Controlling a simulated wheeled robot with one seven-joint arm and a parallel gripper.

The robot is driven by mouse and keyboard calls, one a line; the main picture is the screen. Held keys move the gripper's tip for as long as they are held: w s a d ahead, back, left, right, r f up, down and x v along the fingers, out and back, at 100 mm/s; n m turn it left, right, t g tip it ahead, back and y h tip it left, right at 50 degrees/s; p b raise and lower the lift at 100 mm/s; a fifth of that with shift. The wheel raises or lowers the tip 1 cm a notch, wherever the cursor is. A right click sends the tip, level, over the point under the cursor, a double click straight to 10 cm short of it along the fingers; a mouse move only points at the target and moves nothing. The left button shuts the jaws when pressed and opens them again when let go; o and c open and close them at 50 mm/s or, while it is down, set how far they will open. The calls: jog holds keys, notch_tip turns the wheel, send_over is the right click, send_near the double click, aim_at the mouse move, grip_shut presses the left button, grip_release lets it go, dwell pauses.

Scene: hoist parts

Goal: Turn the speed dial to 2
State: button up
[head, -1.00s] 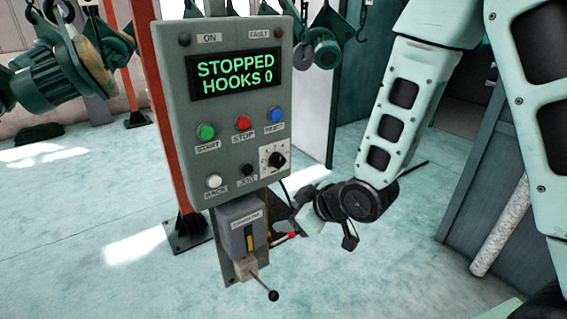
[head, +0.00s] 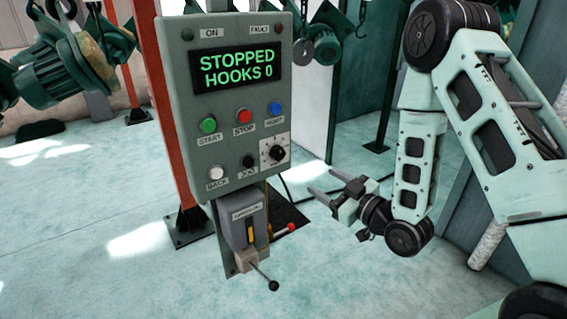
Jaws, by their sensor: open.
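The speed dial (head: 276,153) is a black knob on a white square plate at the lower right of the grey control panel (head: 180,110). The scale marks are too small to read, so I cannot tell its setting. The panel display (head: 237,72) reads "STOPPED HOOKS 0" in green. My gripper (head: 318,196) is open and empty. It is to the right of and below the dial, apart from the panel, with its fingers pointing left.
Green, red and blue buttons sit above the dial; a white button (head: 216,173) and a black jog knob (head: 249,161) are to its left. Below the panel is a grey box (head: 241,222) with a black-knobbed lever (head: 272,285) and a red-tipped handle (head: 290,228). An orange post (head: 158,100) stands behind.

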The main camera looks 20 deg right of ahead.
jog(key=b, duration=1.1)
send_near(281, 156)
jog(key=p+x, duration=0.4)
jog(key=x, duration=0.5)
jog(key=shift+r, duration=0.15)
jog(key=shift+s, duration=0.1)
jog(key=c, duration=1)
